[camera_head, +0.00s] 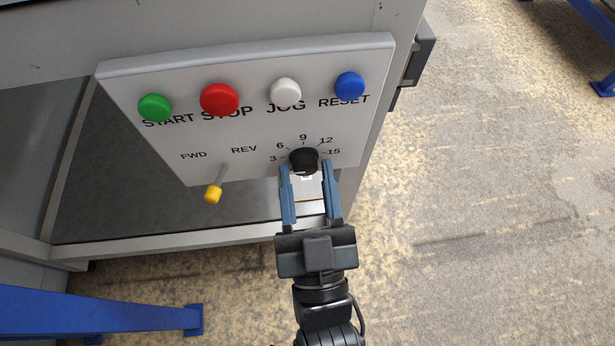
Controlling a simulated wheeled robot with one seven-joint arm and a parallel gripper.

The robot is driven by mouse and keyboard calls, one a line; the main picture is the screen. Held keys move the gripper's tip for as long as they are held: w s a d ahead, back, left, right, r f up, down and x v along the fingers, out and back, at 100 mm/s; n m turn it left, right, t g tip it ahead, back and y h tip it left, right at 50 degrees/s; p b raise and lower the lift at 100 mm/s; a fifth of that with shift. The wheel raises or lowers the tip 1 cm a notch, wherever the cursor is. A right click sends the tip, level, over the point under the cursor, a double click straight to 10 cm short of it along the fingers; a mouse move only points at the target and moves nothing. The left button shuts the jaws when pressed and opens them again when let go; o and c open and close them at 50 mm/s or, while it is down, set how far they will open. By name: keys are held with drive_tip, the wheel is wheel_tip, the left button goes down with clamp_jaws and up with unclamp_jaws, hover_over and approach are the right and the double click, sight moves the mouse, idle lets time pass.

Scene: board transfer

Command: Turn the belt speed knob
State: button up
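The black belt speed knob (304,160) sits at the lower right of the grey control panel (240,133), ringed by the marks 3, 6, 9, 12 and 15. My gripper (305,170) comes up from below, its two blue fingers apart. The fingertips are at the left and right sides of the knob's lower part. I cannot tell whether they touch it. The knob's pointer cannot be made out.
Above the knob are the green START (154,107), red STOP (219,99), white JOG (286,91) and blue RESET (349,86) buttons. A yellow-tipped FWD/REV lever (213,194) sticks out to the left. Speckled floor (490,200) is open at right.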

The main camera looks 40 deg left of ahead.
drive_tip(key=c, duration=0.7)
drive_tip(key=shift+m, duration=0.3)
drive_tip(key=m+t+h+p, duration=0.1)
drive_tip(key=m, duration=0.1)
drive_tip(key=m+h+p, duration=0.1)
drive_tip(key=m, duration=0.1)
drive_tip(key=m+t+h+p, duration=0.1)
drive_tip(key=m, duration=0.1)
drive_tip(key=shift+s+a+r+t+p, duration=0.1)
drive_tip(key=shift+r+t+p, duration=0.2)
drive_tip(key=shift+p, duration=0.1)
drive_tip(key=shift+s+a+f+m+t+h+p, duration=0.1)
drive_tip(key=shift+m+t+h+p, duration=0.1)
drive_tip(key=shift+m+h+p, duration=0.95)
drive_tip(key=shift+s+a+m+t+h+p, duration=0.15)
drive_tip(key=shift+m+p, duration=0.45)
drive_tip(key=shift+m, duration=1.15)
drive_tip(key=shift+d, duration=0.1)
drive_tip(key=o, duration=1.1)
drive_tip(key=shift+c, duration=0.2)
